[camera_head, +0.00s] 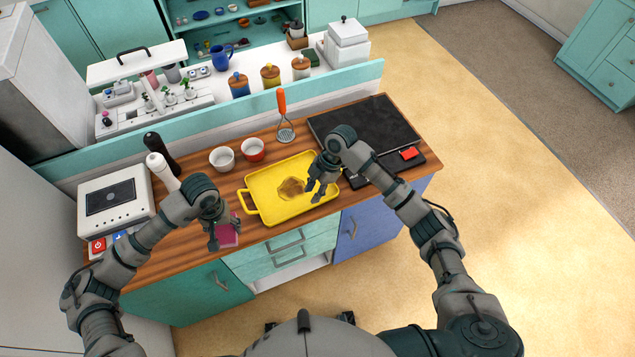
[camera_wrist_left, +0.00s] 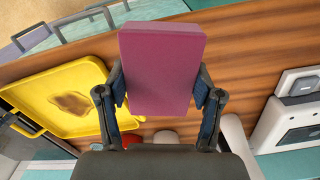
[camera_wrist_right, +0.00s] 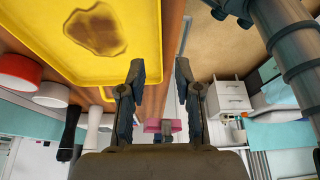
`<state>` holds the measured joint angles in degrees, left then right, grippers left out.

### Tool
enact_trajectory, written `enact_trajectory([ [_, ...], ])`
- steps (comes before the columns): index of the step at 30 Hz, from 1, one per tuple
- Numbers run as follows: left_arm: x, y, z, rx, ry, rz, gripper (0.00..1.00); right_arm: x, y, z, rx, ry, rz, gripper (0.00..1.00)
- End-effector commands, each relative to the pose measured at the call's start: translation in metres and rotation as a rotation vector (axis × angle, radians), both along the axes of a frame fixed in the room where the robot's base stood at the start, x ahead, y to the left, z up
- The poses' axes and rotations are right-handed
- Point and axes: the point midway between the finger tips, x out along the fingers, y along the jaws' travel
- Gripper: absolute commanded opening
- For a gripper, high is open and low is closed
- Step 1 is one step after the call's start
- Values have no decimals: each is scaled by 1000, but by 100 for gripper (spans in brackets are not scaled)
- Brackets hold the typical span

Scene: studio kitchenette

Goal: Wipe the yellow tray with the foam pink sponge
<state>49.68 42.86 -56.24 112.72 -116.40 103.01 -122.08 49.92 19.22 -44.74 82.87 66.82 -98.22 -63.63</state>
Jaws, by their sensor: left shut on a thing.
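The yellow tray (camera_head: 262,184) lies on the wooden counter with a brown stain (camera_head: 291,188) near its middle. The tray also shows in the left wrist view (camera_wrist_left: 85,75) and the right wrist view (camera_wrist_right: 140,30). My left gripper (camera_head: 212,232) is shut on the pink sponge (camera_head: 228,235), left of the tray at the counter's front edge. The sponge (camera_wrist_left: 161,65) stands between both fingers in the left wrist view. My right gripper (camera_head: 314,192) is over the tray's right part. Its fingers (camera_wrist_right: 158,95) are apart with nothing between them.
A white bowl (camera_head: 221,158) and a red bowl (camera_head: 253,150) stand behind the tray. A black cooktop (camera_head: 370,128) is at right, and a white appliance (camera_head: 114,200) at left. Dark and white bottles (camera_head: 160,170) stand beside the appliance. An orange-handled masher (camera_head: 283,110) is at the back.

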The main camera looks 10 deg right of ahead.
Motion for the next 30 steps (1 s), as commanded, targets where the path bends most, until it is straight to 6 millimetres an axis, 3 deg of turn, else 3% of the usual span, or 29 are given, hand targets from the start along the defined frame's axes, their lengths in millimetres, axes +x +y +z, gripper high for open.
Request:
enact_trajectory([
  [6,0,0,0,0,0,0,38,-6,16,-42,0,2,0,33],
  [12,0,0,0,0,0,0,38,-9,26,-67,0,1,-2,33],
  [25,0,0,0,0,0,0,38,-10,29,-76,0,-2,-2,33],
  [29,0,0,0,0,0,0,38,-10,29,-76,-1,-1,-1,1],
  [30,0,0,0,0,0,0,38,-10,29,-76,-1,0,-2,0],
])
